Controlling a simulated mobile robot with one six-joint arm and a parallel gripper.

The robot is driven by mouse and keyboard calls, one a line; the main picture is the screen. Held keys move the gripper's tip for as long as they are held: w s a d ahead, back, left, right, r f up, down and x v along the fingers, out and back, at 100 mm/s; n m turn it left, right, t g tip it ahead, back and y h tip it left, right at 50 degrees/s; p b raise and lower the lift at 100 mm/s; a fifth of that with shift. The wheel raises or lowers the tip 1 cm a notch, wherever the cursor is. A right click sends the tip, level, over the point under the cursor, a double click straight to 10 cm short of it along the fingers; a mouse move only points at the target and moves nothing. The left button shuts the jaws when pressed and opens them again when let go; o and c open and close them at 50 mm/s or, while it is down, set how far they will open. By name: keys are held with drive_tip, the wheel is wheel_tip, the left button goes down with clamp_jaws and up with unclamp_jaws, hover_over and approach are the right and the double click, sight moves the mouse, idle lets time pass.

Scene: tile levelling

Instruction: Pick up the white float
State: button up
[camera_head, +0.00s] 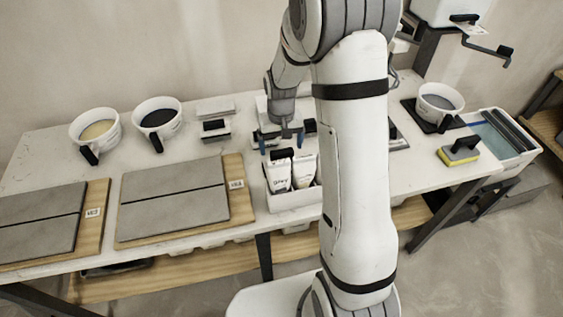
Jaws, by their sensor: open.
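My gripper (284,132) points down over the back middle of the white table, just behind a white box of bags. It is small in the view; its jaws are open. Beneath and around it are pale tools with dark handles, partly hidden by my gripper and arm. I cannot tell which of these, if any, is the white float. A pale block-like tool with a black handle (215,128) lies apart to the left of my gripper. It may be a float, but its type is unclear.
Two buckets (158,122) stand at back left. Tiles on wooden boards (238,205) lie in front. The white box (292,199) holds upright bags. At right are another bucket (440,101), a yellow-edged sponge tool (459,153) and a water tray (521,153). My arm hides the table's middle.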

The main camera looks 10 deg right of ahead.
sight(282, 151)
drive_tip(key=f, duration=0.4)
drive_tip(key=shift+s+f+p, duration=0.3)
drive_tip(key=shift+f, duration=0.1)
drive_tip(key=shift+c, duration=0.6)
drive_tip(key=c, duration=1.1)
